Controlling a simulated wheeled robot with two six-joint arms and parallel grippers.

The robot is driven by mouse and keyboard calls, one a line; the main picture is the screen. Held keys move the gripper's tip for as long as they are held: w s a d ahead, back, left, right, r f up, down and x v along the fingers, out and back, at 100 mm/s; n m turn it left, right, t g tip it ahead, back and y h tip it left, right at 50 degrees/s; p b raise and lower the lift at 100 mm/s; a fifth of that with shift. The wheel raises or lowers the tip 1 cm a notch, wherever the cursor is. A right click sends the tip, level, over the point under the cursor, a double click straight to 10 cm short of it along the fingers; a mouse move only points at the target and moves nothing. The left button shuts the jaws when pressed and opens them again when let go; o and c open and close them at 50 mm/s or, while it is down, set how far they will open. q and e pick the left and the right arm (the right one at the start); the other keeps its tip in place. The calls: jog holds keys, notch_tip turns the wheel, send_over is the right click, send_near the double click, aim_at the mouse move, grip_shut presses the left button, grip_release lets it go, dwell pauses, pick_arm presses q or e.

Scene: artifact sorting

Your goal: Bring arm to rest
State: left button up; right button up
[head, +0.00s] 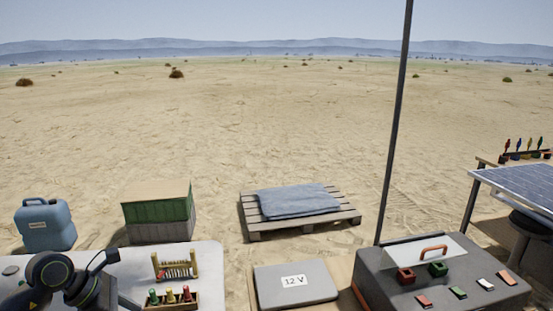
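My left arm (62,282) comes in at the lower left, over a pale table (212,270). Its dark end, with what looks like my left gripper (104,262), is above the table's left part. I cannot make out the fingers clearly, nor whether they hold anything. My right gripper and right arm are not in view. A small wooden rack (175,268) with a row of thin pegs stands on the table to the right of the arm. In front of it is a wooden holder (190,304) with green, red and yellowish pieces.
A grey 12 V case (295,281) and a grey panel box (440,285) with a tall pole stand right of the table. Behind are a blue jerrycan (45,225), a green crate (158,209) and a pallet (300,227) with folded cloth. A solar panel (520,183) is at right.

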pick_arm(q)
jog(key=s+d+r+n+t+h, duration=0.2)
jog(key=d+r+n+t+h, duration=0.7)
jog(key=d+r+n+t, duration=0.15)
jog(key=a+n+t+y, duration=0.8)
jog(key=n+y, duration=0.3)
jog(key=n, duration=0.5)
jog(key=s+a+f+n+g+y, duration=0.3)
jog(key=s+f+n+g+y, duration=0.15)
jog(key=f+n, duration=0.3)
jog(key=s+a+f+n+g+y, duration=0.35)
jog(key=f+n+y, duration=0.2)
jog(key=n, duration=0.35)
jog(key=s+d+f+n+g+h, duration=0.25)
jog(key=s+f+g, duration=0.25)
jog(key=s+f, duration=0.3)
jog(key=s+d+f+n+g+h, duration=0.25)
jog(key=s+d+f+g, duration=0.2)
jog(key=s, duration=0.65)
notch_tip(320, 180, down, 24)
jog(key=a+g, duration=0.2)
jog(key=s+d+f+g+p, duration=0.1)
jog(key=s+f, duration=1.3)
jog(key=f, duration=0.1)
jog(key=shift+s+d+p, duration=0.15)
jog(key=shift+s+p, duration=0.1)
jog(key=shift+p, duration=0.1)
